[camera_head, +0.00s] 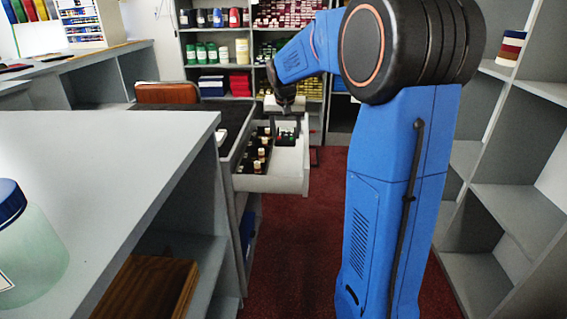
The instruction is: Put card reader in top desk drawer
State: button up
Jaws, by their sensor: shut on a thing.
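The desk drawer (292,183) is pulled open to the right, its pale front panel facing the aisle. Several small dark bottles stand in a row along its left part. My gripper (286,122) is over the far part of the open drawer, pointing down. It is shut on a small dark thing, apparently the card reader (287,137), at about the drawer's rim height. It is too small to tell whether it touches the drawer floor. My blue arm comes in from the right.
A grey counter (95,150) fills the left foreground, with a blue-lidded jar (30,250) on it. A brown chair (167,93) stands behind. Grey shelves (515,205) line the right. Red carpet (305,245) is clear between drawer and arm.

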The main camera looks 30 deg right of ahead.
aim_at(285, 167)
jog(key=x, duration=0.3)
jog(key=shift+s+a+f, duration=0.15)
jog(key=shift+a+f, duration=0.1)
jog(key=shift+f, duration=0.05)
notch_tip(285, 167, down, 10)
jog(key=shift+r, duration=0.15)
dwell(0.3)
jog(key=o, duration=1)
jog(key=shift+c, duration=0.2)
